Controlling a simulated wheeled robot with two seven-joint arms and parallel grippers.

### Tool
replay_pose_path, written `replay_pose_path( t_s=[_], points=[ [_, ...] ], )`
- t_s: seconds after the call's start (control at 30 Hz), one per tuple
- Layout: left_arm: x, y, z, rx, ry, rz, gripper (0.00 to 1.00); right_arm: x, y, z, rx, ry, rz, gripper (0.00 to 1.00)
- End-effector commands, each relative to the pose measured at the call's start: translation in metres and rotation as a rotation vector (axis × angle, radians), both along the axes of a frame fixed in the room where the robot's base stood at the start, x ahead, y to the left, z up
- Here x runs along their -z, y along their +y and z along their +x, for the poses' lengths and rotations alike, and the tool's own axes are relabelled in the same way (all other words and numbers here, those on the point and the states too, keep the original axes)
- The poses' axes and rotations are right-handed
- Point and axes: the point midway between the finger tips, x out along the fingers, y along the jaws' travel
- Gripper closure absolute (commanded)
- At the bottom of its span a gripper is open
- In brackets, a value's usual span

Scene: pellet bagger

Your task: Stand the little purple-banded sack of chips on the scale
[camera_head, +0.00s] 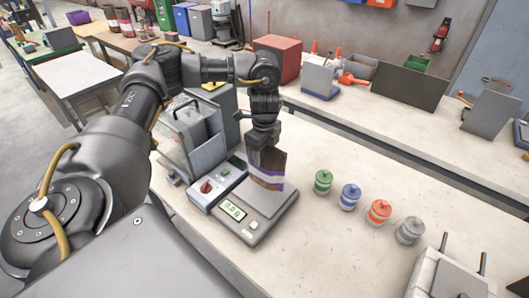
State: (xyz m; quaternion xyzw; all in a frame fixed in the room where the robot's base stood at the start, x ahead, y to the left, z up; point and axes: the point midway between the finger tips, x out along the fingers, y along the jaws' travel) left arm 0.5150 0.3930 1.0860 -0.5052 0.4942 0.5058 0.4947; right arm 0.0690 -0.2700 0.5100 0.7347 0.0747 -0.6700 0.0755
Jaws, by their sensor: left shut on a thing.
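The little sack (268,181), brown with a purple and white band, is upright over the scale. My left gripper (266,157) points down and is shut on the sack's upper part, hiding some of it. The scale (257,213) has a grey flat plate and a small green-lit display (233,210) at its front left. The sack's lower end is over the far part of the plate; I cannot tell whether it touches. My right gripper is not in view.
A grey control box with a red knob (206,187) adjoins the scale on the left, beside a grey machine (190,135). Several lidded jars, including a green one (323,182), stand to the right. A pale device (450,278) is at bottom right.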

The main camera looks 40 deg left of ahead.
Motion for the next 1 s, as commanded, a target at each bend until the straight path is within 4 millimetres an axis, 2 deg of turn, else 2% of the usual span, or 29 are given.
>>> replay_pose_path(
  t_s=[0.23, 0.5, 1.0],
  points=[
    [0.025, 0.000, 0.000, 0.000, -0.001, 0.000, 0.85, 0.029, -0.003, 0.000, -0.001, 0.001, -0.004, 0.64],
    [0.041, 0.000, 0.001, 0.000, -0.001, -0.001, 0.85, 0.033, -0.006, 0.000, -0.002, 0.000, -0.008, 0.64],
    [0.044, 0.000, 0.000, -0.001, -0.001, -0.001, 0.85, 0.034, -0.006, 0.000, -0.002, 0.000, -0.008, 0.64]
  ],
)
